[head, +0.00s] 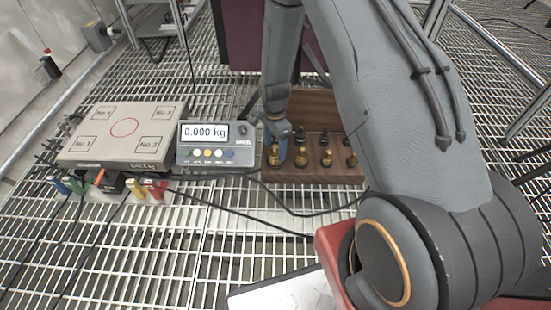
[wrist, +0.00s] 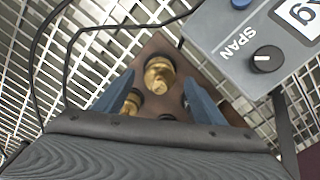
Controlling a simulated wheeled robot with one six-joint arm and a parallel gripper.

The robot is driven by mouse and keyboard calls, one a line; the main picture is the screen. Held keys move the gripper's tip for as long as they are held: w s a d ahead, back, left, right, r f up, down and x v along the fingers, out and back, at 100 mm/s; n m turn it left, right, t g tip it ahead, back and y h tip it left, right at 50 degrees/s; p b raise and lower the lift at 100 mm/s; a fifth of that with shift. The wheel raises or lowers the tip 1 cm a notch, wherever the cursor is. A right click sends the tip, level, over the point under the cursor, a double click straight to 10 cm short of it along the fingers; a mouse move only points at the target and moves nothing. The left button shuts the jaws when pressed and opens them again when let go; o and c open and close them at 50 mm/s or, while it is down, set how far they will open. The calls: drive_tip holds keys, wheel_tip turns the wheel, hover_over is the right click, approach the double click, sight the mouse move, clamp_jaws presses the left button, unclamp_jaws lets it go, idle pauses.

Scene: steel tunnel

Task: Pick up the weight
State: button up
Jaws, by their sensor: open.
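Several brass weights with dark tops stand in a row in a wooden holder (head: 315,174) in the head view. The leftmost weight (head: 273,156) is right by my gripper (head: 276,135), which points down over the holder's left end and partly hides that weight's top. In the wrist view my gripper (wrist: 158,79) is open, its two blue fingers on either side of a brass weight (wrist: 158,77). The weight shows between and beyond the fingertips; I cannot tell whether they touch it. A second brass weight (wrist: 131,103) is partly hidden behind the left finger.
A scale platform (head: 92,147) with a red circle and numbered corners lies at the left. Its display unit (head: 216,155), reading 0.000 kg, stands close left of the holder. Cables and coloured connectors (head: 148,190) lie in front on the grating floor.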

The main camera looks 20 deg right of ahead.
sight(276, 154)
wheel_tip(276, 154, down, 5)
drive_tip(key=b, duration=0.3)
drive_tip(key=shift+d, duration=0.15)
drive_tip(key=shift+w+r, duration=0.1)
clamp_jaws()
